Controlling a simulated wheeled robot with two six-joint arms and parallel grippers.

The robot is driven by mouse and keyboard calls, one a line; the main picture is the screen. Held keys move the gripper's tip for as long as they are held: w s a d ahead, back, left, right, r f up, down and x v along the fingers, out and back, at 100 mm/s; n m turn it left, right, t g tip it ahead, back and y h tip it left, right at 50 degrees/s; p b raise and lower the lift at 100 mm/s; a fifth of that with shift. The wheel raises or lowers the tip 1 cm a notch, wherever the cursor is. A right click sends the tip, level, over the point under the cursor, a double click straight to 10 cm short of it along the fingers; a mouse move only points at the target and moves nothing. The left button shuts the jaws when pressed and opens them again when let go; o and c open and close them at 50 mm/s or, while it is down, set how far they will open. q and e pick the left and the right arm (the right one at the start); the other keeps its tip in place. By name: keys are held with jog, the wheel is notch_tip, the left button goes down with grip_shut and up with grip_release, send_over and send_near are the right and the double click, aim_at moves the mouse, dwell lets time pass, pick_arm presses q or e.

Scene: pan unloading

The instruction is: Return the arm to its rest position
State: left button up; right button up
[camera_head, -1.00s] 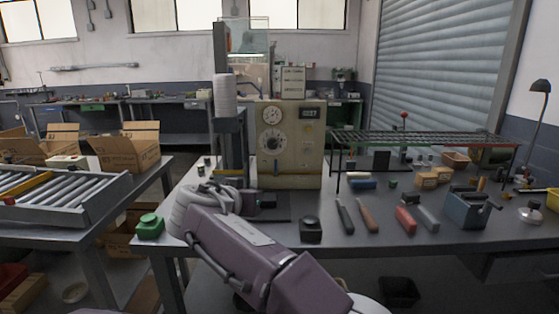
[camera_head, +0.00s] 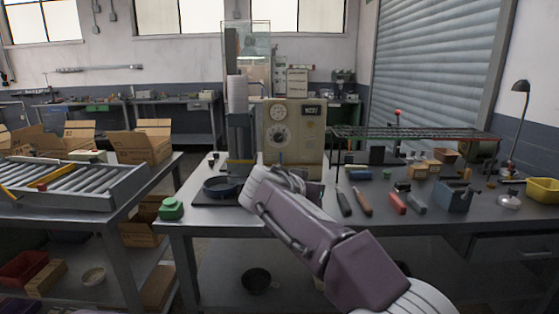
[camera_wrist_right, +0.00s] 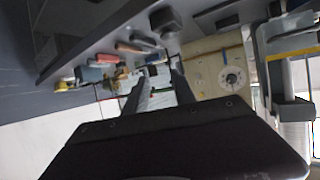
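My right arm (camera_head: 345,260) reaches in from the lower right in the head view, over the front edge of the workbench (camera_head: 235,222). Its wrist hides most of the right gripper there. In the right wrist view the right gripper (camera_wrist_right: 160,82) has its two fingers apart with nothing between them. A dark blue pan (camera_head: 222,186) rests on the bench by the column machine (camera_head: 240,135), left of my right wrist and apart from it. My left gripper is not in view.
Several hand tools, including a red-handled one (camera_head: 397,203), lie right of my arm. A green button box (camera_head: 171,208) sits at the bench's left corner. A wire rack (camera_head: 415,134) stands at the back right. A dark round vessel (camera_head: 257,281) is below the bench.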

jog(key=s+d+f+g, duration=0.3)
jog(key=s+d+f, duration=0.1)
jog(key=d+f, duration=0.4)
jog(key=s+d+f+g, duration=0.3)
jog(key=s+d+f, duration=0.2)
jog(key=d+f, duration=0.3)
jog(key=s+a+f+n+g+y, duration=0.2)
jog(key=s+a+f+y, duration=0.1)
jog(key=s+f, duration=0.7)
jog(key=s+a+f+n+g+y, duration=0.2)
jog(key=s+a+f+g+y, duration=0.1)
jog(key=s+f, duration=0.7)
notch_tip(320, 180, up, 23)
jog(key=n+p, duration=0.1)
jog(key=p, duration=2.1)
jog(key=shift+d+t, duration=0.15)
jog(key=shift+t, duration=0.15)
jog(key=shift+w, duration=0.1)
